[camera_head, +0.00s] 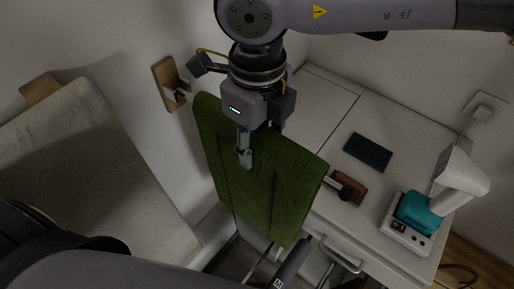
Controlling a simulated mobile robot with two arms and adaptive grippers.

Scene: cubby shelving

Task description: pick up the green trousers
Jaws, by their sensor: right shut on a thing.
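The green trousers (262,195) hang folded as a dark green panel in the middle of the head view. My right gripper (244,158) comes down from above and is shut on the trousers near their upper part. The trousers hang in front of the white desk's left end and hide part of it. A large dark arm part of mine crosses the lower left, but my left gripper's fingers do not show.
A white desk (408,160) at the right bears a dark phone-like slab (367,152), a brown object (349,188), a white lamp (460,180) and a teal item (418,212). A wooden wall hook (170,84) is left of the trousers. A pale bed (85,150) lies at the left.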

